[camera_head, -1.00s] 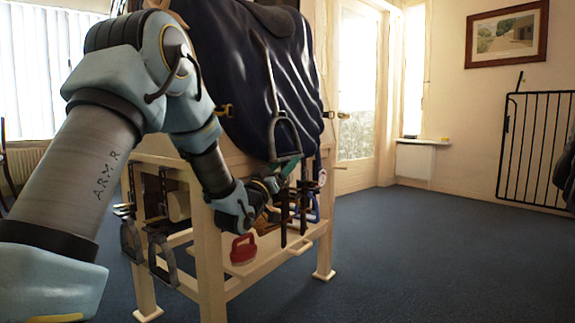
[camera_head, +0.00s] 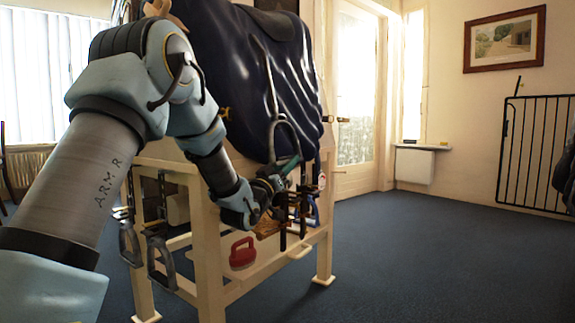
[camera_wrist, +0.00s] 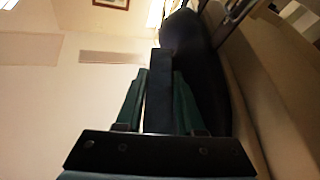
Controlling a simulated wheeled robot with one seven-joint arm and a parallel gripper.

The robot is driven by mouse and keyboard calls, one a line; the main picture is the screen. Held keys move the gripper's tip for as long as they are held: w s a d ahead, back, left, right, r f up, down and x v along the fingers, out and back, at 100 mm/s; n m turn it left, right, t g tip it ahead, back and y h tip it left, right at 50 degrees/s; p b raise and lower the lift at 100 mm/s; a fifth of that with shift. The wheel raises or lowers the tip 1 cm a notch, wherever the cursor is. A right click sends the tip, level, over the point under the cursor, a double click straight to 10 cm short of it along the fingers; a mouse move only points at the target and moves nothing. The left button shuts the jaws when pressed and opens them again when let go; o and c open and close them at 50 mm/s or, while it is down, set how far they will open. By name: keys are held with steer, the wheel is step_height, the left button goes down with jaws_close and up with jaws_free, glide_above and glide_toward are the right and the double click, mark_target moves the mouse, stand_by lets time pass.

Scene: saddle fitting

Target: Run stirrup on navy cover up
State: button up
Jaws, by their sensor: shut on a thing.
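The navy cover (camera_head: 235,75) hangs over the wooden stand, and a dark strap (camera_head: 268,80) runs down its side. The stirrup (camera_head: 272,142) hangs at the strap's lower end, low against the cover. My gripper (camera_head: 290,164) is at the bottom of this stirrup and shut on it. In the wrist view, my gripper's two green fingers (camera_wrist: 158,100) stand on either side of a dark bar. The exact contact is small and partly hidden in the head view.
The pale wooden stand (camera_head: 208,255) carries a lower shelf with a red object (camera_head: 243,253). Other stirrups (camera_head: 162,265) hang at its left side. Dark hardware (camera_head: 303,200) crowds the area right below my gripper. Open carpet (camera_head: 420,255) lies to the right.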

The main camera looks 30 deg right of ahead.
jaws_close()
stand_by(0.7)
